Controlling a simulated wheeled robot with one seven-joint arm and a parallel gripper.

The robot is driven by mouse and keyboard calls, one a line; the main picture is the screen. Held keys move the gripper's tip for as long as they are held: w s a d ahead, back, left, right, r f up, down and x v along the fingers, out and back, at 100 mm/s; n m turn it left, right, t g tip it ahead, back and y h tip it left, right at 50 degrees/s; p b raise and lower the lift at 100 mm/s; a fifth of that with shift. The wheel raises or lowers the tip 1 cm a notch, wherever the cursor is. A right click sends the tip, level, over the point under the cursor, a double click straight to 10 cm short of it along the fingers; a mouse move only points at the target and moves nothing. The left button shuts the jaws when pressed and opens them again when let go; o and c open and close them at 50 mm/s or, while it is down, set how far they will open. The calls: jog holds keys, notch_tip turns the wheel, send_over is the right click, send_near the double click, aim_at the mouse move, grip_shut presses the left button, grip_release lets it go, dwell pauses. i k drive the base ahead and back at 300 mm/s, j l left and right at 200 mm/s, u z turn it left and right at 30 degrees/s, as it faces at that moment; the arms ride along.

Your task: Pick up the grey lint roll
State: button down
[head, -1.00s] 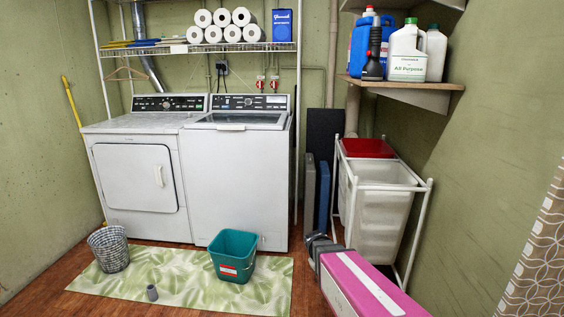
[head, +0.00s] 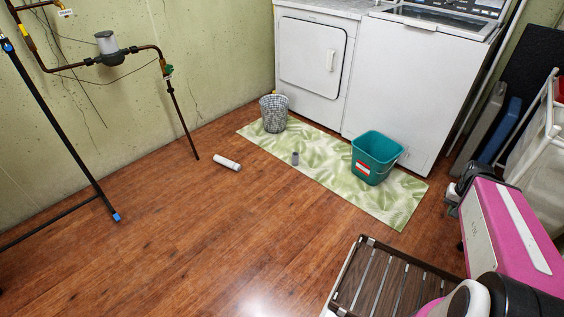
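What looks like my arm, pink with white and black parts, enters at the lower right. Dark grey parts at its far end seem to be my gripper (head: 457,197), right of the mat and well apart from the roll. The fingers cannot be made out.
A white roll (head: 227,162) lies on the floor to the left. A slatted dark rack (head: 358,262) is in front. The washer (head: 420,90) stands behind.

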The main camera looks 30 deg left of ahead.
aim_at(295, 159)
jog(key=u, duration=1.4)
jog(key=i+l+u, duration=0.5)
jog(key=i+l, duration=0.7)
jog(key=l, duration=0.3)
jog(key=i+l+u, duration=0.1)
jog(key=l, duration=0.25)
